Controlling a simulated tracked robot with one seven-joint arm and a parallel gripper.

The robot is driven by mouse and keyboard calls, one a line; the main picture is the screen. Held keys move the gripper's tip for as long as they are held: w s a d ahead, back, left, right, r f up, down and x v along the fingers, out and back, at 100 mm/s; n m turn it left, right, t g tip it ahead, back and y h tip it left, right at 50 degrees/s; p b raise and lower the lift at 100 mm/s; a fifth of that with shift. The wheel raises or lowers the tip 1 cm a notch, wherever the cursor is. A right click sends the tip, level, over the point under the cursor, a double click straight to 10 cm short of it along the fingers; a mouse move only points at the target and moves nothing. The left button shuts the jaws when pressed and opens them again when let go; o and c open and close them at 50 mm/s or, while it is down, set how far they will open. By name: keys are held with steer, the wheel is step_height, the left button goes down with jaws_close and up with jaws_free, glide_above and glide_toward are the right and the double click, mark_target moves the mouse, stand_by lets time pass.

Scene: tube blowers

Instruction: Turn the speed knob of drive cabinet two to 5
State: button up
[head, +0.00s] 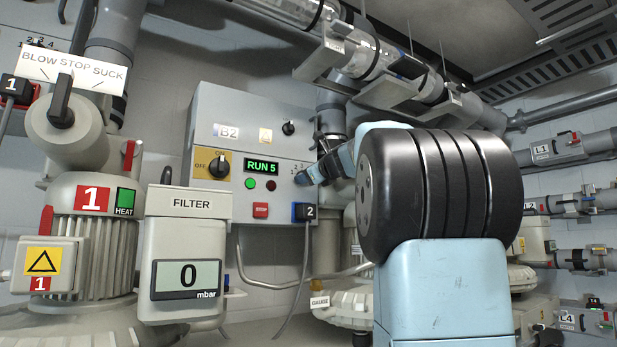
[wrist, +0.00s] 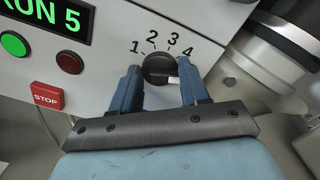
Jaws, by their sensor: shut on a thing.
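The drive cabinet (head: 235,125) carries a B2 plate and a green display (head: 262,167) reading RUN 5; the display also shows in the wrist view (wrist: 48,18). The black speed knob (wrist: 157,66) sits on the cabinet face with the marks 1, 2, 3 and 4 around it. Its white mark points to the right and slightly down, past the 4. Any mark there is hidden by my right finger. My gripper (wrist: 161,82) is shut on the knob, one finger on each side. In the head view my gripper (head: 316,176) is at the cabinet's right side.
A red STOP button (wrist: 47,96) and green lamp (wrist: 14,44) are left of the knob. A filter box (head: 187,255) and blower (head: 95,210) stand at left.

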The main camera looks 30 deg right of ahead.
steer(key=shift+w+a+f, duration=0.15)
steer(key=shift+f, duration=0.15)
steer(key=o, duration=1)
steer(key=shift+r, duration=0.1)
steer(key=shift+o, duration=0.2)
steer(key=shift+s+r, duration=0.1)
steer(key=shift+s, duration=0.2)
steer(key=s, duration=1.3)
steer(key=shift+d, duration=0.3)
steer(key=shift+s, duration=0.1)
